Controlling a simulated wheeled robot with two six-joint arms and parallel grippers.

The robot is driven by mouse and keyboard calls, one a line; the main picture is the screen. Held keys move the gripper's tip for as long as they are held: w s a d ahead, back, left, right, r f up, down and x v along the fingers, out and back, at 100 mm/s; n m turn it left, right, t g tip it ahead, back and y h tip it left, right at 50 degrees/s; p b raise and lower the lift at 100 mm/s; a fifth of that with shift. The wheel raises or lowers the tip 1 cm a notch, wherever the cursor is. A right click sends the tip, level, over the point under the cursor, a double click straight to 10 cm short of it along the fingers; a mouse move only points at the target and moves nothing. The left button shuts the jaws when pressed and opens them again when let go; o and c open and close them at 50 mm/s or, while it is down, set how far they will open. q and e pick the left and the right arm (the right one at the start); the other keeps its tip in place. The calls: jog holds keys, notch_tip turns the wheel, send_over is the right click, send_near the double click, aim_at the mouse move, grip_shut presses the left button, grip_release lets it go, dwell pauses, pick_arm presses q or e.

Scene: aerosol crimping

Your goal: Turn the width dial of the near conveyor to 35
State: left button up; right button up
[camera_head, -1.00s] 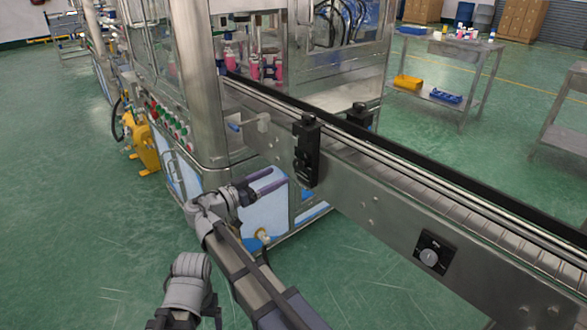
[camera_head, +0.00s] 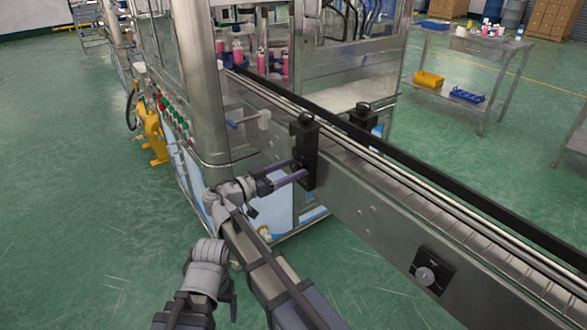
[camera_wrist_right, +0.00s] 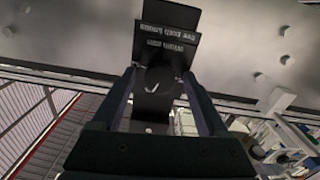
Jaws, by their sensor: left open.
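The near conveyor (camera_head: 370,225) runs from the machine to the lower right. A black dial unit (camera_head: 305,145) is fixed to its side. In the right wrist view, the dark round dial (camera_wrist_right: 158,80) has a short pale mark and sits below a label plate (camera_wrist_right: 165,45) whose text I cannot read reliably. My right gripper (camera_head: 298,170) is at this unit, its two fingers apart on either side of the dial; contact is not clear. My left gripper (camera_head: 207,310) is low at the bottom edge, away from the conveyor, its fingers mostly hidden.
A second black plate with a silver knob (camera_head: 425,276) is on the conveyor side, lower right. Another black bracket (camera_head: 362,118) stands on the far rail. The machine's steel post (camera_head: 200,80) is left of the conveyor. A steel table (camera_head: 465,45) stands behind. Green floor is free at left.

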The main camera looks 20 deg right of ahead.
grip_shut()
dwell(0.4)
jog(key=n, duration=0.9)
jog(key=shift+n, duration=0.3)
jog(key=n, duration=0.5)
jog(key=shift+r+n, duration=0.1)
jog(key=shift+n, duration=2.4)
